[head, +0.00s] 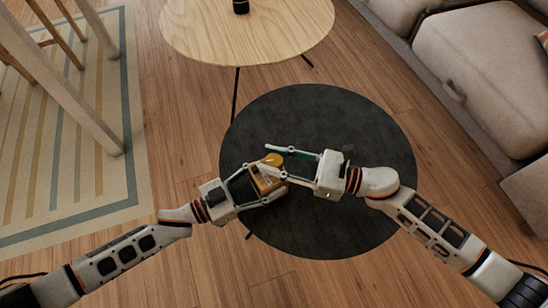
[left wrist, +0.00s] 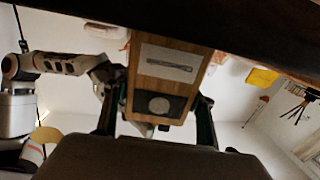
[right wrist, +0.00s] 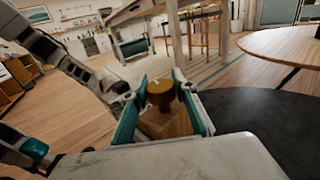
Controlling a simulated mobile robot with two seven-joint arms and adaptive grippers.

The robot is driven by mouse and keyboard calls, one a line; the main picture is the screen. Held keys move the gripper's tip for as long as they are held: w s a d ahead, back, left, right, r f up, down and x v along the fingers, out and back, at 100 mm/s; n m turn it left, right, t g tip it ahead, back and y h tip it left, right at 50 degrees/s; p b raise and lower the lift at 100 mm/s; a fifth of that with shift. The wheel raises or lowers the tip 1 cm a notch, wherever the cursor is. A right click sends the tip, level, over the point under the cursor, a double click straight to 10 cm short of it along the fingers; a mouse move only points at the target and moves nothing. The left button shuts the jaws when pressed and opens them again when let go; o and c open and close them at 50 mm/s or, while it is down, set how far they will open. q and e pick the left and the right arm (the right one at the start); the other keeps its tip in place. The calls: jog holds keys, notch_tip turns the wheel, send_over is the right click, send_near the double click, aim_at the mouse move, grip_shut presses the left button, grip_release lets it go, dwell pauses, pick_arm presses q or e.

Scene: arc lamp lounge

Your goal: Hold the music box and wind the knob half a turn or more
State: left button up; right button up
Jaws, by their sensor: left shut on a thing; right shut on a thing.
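The music box (head: 268,183) is a small wooden box held above the round black table (head: 340,225). My left gripper (head: 262,187) is shut on its sides. In the left wrist view the box (left wrist: 196,66) sits between both fingers, with a light plate and a dark panel with a grey disc on the face shown. The gold knob (head: 273,159) sticks out from the box. My right gripper (head: 268,160) reaches in from the right and is shut on the knob.
A pale wooden table (head: 245,30) with a small dark object (head: 240,6) stands at the back. A grey sofa (head: 475,65) is at the right and a striped rug (head: 65,150) at the left. The black table top looks bare.

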jog(key=shift+m+t+h, duration=0.8)
jog(key=shift+m+t, duration=0.25)
jog(key=shift+t, duration=0.4)
jog(key=shift+m+t+h, duration=0.8)
jog(key=shift+m+t, duration=0.25)
jog(key=shift+t, duration=0.4)
jog(key=o, duration=1.1)
jog(key=shift+d, duration=0.1)
jog(key=v, duration=1.2)
jog(key=shift+s, duration=0.1)
